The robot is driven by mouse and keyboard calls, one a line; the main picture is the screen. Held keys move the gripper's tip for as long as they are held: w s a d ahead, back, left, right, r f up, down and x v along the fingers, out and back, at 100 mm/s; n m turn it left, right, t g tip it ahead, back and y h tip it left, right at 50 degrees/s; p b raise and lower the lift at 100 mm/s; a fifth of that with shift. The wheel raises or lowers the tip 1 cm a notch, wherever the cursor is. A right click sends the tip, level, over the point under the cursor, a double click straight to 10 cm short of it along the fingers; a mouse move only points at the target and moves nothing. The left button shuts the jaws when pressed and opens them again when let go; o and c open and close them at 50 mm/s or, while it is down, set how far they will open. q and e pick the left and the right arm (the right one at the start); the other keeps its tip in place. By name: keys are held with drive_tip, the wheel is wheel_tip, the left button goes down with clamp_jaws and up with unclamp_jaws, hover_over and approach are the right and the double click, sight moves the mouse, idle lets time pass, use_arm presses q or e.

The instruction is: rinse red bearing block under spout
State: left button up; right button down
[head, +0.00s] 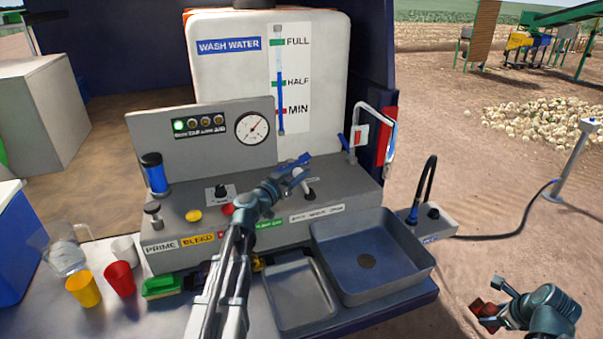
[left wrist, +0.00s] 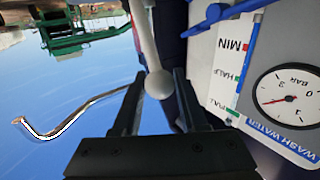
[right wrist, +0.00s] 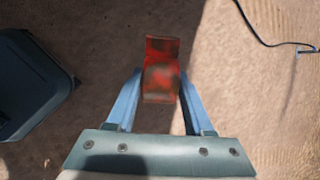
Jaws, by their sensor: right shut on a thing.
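The red bearing block (right wrist: 160,70), with dark smears, is between the fingers of my right gripper (right wrist: 155,105), which is shut on it. The head view shows the block (head: 485,316) and right gripper (head: 492,309) low at the right, outside the sink (head: 405,283). A bent metal spout (head: 375,106) rises behind the sink, and a black gooseneck (head: 431,172) stands at its right. My left gripper (head: 305,165) is above the console by a lever (head: 307,188). In the left wrist view, a pale ball-ended lever (left wrist: 158,84) shows between its parted fingers (left wrist: 157,100), with gaps beside the ball.
A shallow tray (head: 298,300) adjoins the sink. Cups, a jug (head: 66,255) and a green sponge (head: 162,287) stand at the left. The wash water tank (head: 220,75) is behind the console. A hose (head: 510,228) crosses the dirt ground at right.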

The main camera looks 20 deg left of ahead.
use_arm(q)
clamp_jaws()
idle(1.0)
